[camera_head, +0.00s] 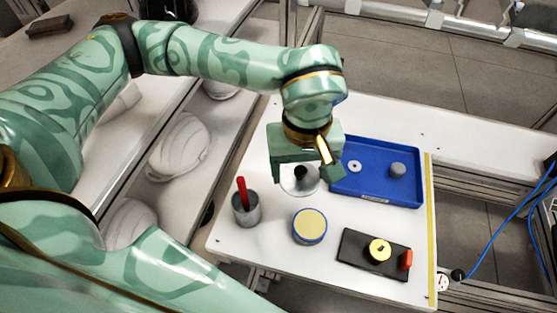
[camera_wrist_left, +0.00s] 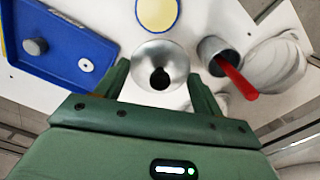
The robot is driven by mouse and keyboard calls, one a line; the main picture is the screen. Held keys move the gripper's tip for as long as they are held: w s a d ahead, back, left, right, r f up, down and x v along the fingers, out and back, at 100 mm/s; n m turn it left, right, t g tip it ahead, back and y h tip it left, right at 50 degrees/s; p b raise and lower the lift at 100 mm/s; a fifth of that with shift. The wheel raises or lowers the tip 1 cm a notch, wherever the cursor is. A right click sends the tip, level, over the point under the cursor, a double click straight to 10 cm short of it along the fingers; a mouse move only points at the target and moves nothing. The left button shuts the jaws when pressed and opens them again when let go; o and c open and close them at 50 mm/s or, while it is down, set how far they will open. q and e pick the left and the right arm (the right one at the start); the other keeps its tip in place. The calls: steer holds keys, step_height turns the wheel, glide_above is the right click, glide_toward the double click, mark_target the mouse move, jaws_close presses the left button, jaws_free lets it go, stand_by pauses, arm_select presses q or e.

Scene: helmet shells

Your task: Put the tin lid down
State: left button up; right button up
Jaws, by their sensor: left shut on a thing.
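The tin lid (camera_head: 300,184) is a silvery disc with a black knob, between the jaws of my left gripper (camera_head: 304,174). My left gripper is shut on the lid; in the left wrist view the lid (camera_wrist_left: 150,52) shows between the two fingers (camera_wrist_left: 160,90). The gap between lid and table is hard to judge. The round tin (camera_head: 310,228), with a pale yellow top and blue rim, stands on the white table, nearer the front than the lid. It also shows at the top of the left wrist view (camera_wrist_left: 157,12). My right gripper is out of view.
A grey cup (camera_head: 246,212) holding a red stick (camera_head: 241,192) stands left of the tin. A blue tray (camera_head: 392,194) with a washer and grey cylinder lies behind right. A black board (camera_head: 356,257) with yellow and red parts lies front right. White helmet shells (camera_head: 180,148) sit left.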

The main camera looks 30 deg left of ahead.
arm_select(q)
steer(key=w+a+f+b, duration=0.1)
steer(key=w+a+f, duration=0.1)
steer(key=a+f, duration=0.1)
steer(key=w+a+f+b, duration=0.1)
steer(key=w+a+f, duration=0.2)
steer(key=shift+a+f, duration=0.1)
steer(key=f, duration=0.1)
steer(key=w+a+f+b, duration=0.1)
steer(key=f, duration=0.1)
steer(key=f+b, duration=0.1)
steer(key=f, duration=0.1)
steer(key=shift+w+a+f, duration=0.1)
steer(key=shift+w+a, duration=0.05)
steer(key=shift+a, duration=0.05)
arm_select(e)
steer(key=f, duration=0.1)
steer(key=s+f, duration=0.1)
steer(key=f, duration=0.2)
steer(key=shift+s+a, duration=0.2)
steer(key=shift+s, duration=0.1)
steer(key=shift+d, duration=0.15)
arm_select(q)
steer(key=o, duration=0.8)
steer(key=shift+o, duration=0.8)
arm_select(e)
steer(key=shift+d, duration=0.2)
